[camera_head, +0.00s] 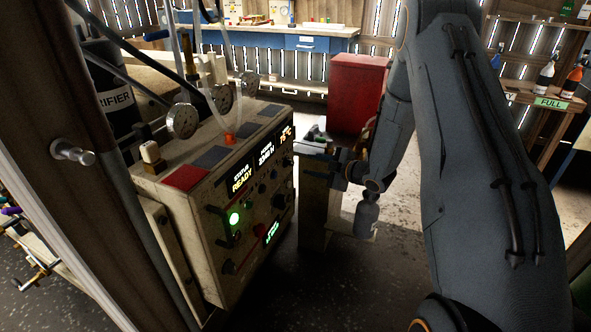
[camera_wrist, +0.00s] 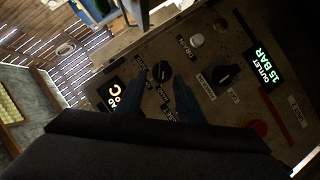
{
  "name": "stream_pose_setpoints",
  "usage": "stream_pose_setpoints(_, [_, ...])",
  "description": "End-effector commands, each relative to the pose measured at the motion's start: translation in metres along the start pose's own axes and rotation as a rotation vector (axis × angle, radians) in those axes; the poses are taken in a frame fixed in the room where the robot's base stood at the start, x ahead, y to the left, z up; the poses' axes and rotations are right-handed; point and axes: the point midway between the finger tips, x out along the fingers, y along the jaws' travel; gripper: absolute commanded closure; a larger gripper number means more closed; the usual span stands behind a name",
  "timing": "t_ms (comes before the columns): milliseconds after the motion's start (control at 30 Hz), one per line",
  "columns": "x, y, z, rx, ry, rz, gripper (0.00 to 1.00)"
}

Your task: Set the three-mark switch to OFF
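The compressor's control panel (camera_head: 255,200) faces right in the head view. In the wrist view, it shows a small black rotary knob (camera_wrist: 161,71) with small labels around it, and a larger black knob (camera_wrist: 225,78) to its right. In the head view my gripper (camera_head: 318,158) is near the panel's far end.
The wrist view also shows a pale button (camera_wrist: 197,40), a red button (camera_wrist: 259,127) and an outlet display (camera_wrist: 262,65) reading 15 BAR. Gauges (camera_head: 183,121) and hoses stand on top of the compressor. A red cabinet (camera_head: 357,92) stands behind my gripper.

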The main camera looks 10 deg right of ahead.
Motion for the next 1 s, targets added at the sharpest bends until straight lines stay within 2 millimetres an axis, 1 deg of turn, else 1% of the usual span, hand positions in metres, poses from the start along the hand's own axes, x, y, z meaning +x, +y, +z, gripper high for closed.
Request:
stream_pose_setpoints(33, [0.002, -0.006, 0.004, -0.014, 0.031, 0.006, 0.66])
stream_pose_setpoints(67, [0.003, -0.007, 0.004, -0.022, 0.047, 0.009, 0.66])
stream_pose_setpoints(167, [0.005, -0.010, 0.003, -0.037, 0.080, 0.016, 0.66])
stream_pose_setpoints(267, [0.013, -0.011, 0.002, -0.042, 0.088, 0.017, 0.66])
stream_pose_setpoints(500, [0.049, -0.010, -0.002, -0.041, 0.087, 0.017, 0.66])
stream_pose_setpoints(700, [0.073, -0.009, -0.003, -0.040, 0.085, 0.017, 0.66])
stream_pose_setpoints(833, [0.080, -0.008, -0.004, -0.040, 0.084, 0.018, 0.66])
stream_pose_setpoints(1000, [0.081, -0.009, -0.004, -0.039, 0.084, 0.018, 0.66])
